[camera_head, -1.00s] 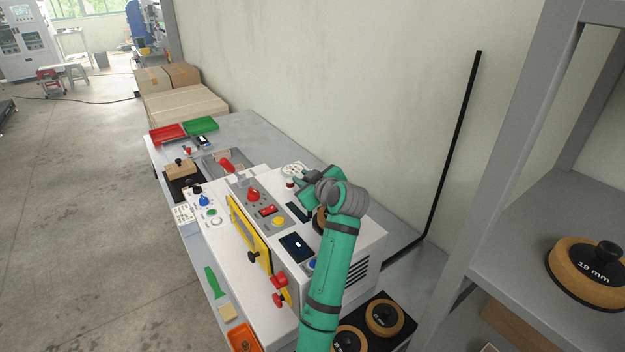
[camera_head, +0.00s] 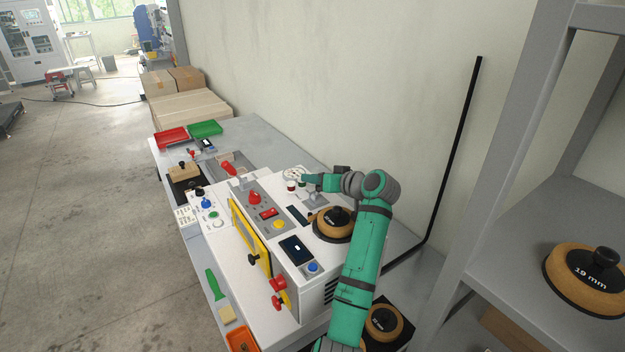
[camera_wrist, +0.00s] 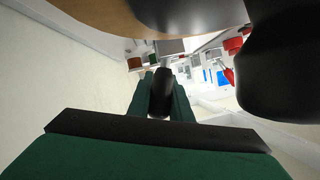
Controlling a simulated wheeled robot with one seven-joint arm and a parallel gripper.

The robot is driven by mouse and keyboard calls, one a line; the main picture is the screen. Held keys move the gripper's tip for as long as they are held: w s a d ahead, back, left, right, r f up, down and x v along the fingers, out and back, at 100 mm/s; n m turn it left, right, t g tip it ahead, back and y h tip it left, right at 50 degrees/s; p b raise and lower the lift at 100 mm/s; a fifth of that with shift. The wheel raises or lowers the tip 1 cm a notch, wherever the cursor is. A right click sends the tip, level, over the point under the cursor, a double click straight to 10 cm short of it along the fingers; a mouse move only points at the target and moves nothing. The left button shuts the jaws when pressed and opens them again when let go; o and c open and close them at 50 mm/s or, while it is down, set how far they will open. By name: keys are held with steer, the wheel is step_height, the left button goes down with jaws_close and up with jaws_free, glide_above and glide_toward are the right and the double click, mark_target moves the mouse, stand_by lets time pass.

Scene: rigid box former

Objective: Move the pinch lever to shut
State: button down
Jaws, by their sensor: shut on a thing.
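My gripper (camera_head: 306,180) is at the back of the white machine (camera_head: 345,252), with its fingers pointing left in the head view. In the wrist view my green fingers (camera_wrist: 161,95) are closed on the two sides of a dark upright grip (camera_wrist: 160,92), which I take as the pinch lever. Its lower end is hidden and its set position cannot be read. A grey bracket (camera_head: 316,200) stands on the machine top just below my gripper in the head view.
A wooden disc with a black knob (camera_head: 336,222) lies on the machine close to my arm; it fills the top of the wrist view. A red button (camera_head: 254,197) and small red and green caps stand nearby. The wall is behind; a shelf (camera_head: 480,250) is at right.

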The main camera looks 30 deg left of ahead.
steer(key=shift+w+d+f+m, duration=0.1)
steer(key=shift+w+d+m, duration=0.05)
steer(key=shift+m, duration=0.25)
steer(key=shift+g+y, duration=0.3)
steer(key=c, duration=1.6)
jaws_free()
steer(key=shift+w, duration=0.1)
steer(key=v, duration=1.1)
